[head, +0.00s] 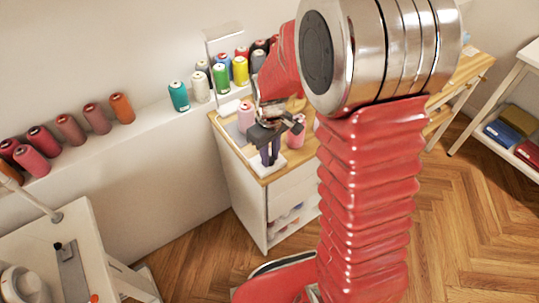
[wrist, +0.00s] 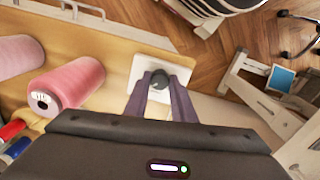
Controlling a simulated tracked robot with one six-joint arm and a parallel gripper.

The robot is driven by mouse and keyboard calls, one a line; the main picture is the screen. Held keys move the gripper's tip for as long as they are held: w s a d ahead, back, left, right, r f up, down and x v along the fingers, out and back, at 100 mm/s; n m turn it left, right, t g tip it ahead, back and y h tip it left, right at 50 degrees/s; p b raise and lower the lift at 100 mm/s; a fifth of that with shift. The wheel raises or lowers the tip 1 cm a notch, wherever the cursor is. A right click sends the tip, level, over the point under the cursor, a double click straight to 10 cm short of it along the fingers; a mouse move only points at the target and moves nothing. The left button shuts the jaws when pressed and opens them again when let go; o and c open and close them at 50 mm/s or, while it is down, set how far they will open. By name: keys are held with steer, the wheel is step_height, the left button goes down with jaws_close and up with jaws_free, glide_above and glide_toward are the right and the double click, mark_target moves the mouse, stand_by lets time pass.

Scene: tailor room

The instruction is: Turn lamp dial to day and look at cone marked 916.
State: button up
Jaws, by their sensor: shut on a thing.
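The lamp dial shows in the wrist view as a dark round knob (wrist: 160,77) on a white plate (wrist: 183,66). My gripper (wrist: 160,88) is shut on this knob, one purple finger at each side. In the head view my gripper (head: 269,158) points down at the white plate (head: 275,167) on the wooden cabinet top, and the knob is hidden. A pink cone (wrist: 70,82) lies left of the knob in the wrist view, its end label too small to read. A second pink cone (wrist: 16,56) is farther left. Two pink cones (head: 247,117) (head: 297,133) show in the head view.
A wall ledge (head: 160,118) behind carries several coloured thread cones. A white table (head: 70,225) stands at the lower left. A shelf unit (head: 525,60) with folded cloth is at the right. The wooden floor (head: 460,230) is clear at the lower right.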

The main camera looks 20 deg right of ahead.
steer(key=shift+m, duration=0.6)
steer(key=o, duration=1.1)
steer(key=shift+c, duration=0.2)
steer(key=shift+r, duration=0.15)
step_height(320, 180, up, 13)
steer(key=shift+r, duration=0.2)
steer(key=shift+w, duration=0.1)
